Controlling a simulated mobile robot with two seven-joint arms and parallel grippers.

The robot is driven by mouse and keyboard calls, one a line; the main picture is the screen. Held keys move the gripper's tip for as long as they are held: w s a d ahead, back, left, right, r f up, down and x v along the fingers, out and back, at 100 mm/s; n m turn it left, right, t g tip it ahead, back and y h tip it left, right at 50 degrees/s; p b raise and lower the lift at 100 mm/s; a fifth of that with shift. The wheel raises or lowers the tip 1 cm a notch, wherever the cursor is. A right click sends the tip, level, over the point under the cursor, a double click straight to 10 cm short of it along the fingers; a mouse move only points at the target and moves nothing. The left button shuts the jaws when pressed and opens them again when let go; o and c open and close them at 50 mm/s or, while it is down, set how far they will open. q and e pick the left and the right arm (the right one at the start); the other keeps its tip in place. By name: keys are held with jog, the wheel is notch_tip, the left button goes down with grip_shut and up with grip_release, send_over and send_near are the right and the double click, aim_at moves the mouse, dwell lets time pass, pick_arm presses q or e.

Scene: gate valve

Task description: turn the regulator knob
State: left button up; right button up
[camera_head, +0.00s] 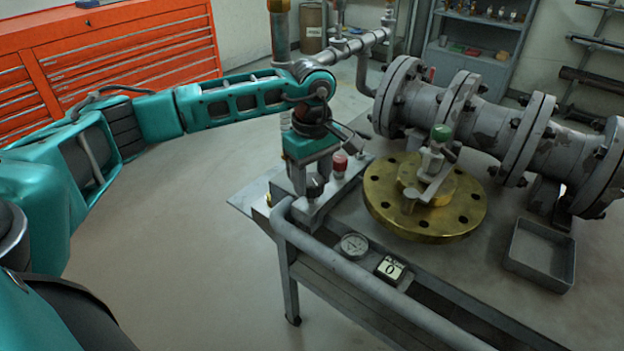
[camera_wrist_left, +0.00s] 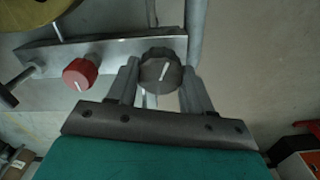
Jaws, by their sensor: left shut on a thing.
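A dark knob (camera_head: 315,187) with a white pointer line sits on a grey block at the left end of the bench. In the left wrist view this knob (camera_wrist_left: 160,72) is between the two fingers, its pointer tilted slightly right of upright. My left gripper (camera_head: 308,180) comes down from above and is shut on the dark knob. A red knob (camera_head: 340,163) with a white line stands beside it on the same block. The red knob also shows in the left wrist view (camera_wrist_left: 79,74), clear of the fingers. My right gripper is not in view.
A brass flange (camera_head: 425,222) with a small green-topped valve stands right of the knobs. A large flanged pipe (camera_head: 490,115) lies behind it. A grey rail (camera_head: 370,285), a dial gauge (camera_head: 355,245) and a small display reading 0 (camera_head: 391,269) are along the front. A grey tray (camera_head: 541,254) sits right.

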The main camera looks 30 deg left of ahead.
aim_at(312, 179)
pick_arm(q)
jog(key=m, duration=0.3)
jog(key=shift+b, duration=0.4)
jog(key=shift+m, duration=0.7)
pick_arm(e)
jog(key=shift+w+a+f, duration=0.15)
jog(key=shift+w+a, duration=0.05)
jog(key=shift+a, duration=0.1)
pick_arm(q)
jog(key=o, duration=1)
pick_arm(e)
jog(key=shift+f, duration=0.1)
pick_arm(q)
jog(key=shift+o, duration=0.2)
notch_tip(312, 179, up, 13)
jog(key=p, duration=0.1)
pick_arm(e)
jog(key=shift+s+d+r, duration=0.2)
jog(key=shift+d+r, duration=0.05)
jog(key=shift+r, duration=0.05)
